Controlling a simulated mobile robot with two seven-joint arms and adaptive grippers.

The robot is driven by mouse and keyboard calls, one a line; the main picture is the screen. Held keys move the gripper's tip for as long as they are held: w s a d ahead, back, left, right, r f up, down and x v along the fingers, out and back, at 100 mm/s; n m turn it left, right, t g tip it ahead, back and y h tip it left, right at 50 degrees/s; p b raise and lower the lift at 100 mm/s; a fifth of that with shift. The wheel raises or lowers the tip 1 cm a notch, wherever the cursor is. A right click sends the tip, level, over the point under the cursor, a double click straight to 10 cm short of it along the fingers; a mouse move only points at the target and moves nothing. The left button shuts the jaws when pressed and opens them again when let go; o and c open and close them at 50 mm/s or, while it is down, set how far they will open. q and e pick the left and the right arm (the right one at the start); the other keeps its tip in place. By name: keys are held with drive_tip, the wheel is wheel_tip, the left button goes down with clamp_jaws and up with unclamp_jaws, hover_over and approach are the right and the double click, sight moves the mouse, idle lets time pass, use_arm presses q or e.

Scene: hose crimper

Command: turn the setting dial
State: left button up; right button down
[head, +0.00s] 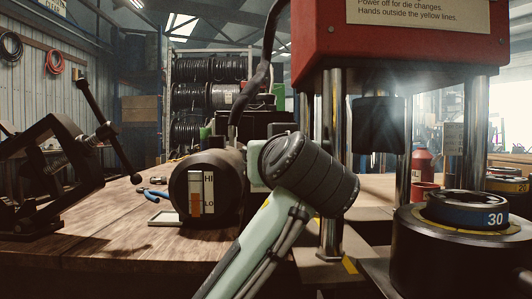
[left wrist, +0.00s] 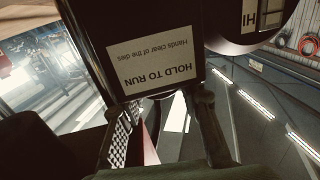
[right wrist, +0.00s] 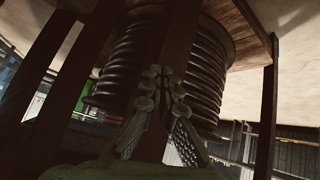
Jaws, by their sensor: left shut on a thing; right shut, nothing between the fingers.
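The dark control drum (head: 205,190) with a HI/LO window and an orange marker stands on the bench in the head view. In the left wrist view its HI marking (left wrist: 248,18) is beside a dark housing with an upside-down HOLD TO RUN label (left wrist: 155,65). My left gripper (left wrist: 162,105) reaches up below that label, its fingers shut on a dark part I take to be the setting dial; shadow and the housing hide its grip. In the head view my left wrist covers this gripper. My right gripper (right wrist: 165,90) is shut and empty, seen only in its wrist view.
The red press head (head: 400,45) stands on steel columns right of my left arm. A die ring marked 30 (head: 470,210) is at the right. A black clamp vise (head: 50,175) stands at the left. A large ribbed dark coil (right wrist: 205,70) is close behind my right gripper.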

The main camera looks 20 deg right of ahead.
use_arm(q)
drive_tip(key=shift+f+n+y, duration=0.1)
drive_tip(key=shift+n+y, duration=0.2)
drive_tip(key=shift+y, duration=0.2)
drive_tip(key=o, duration=1.2)
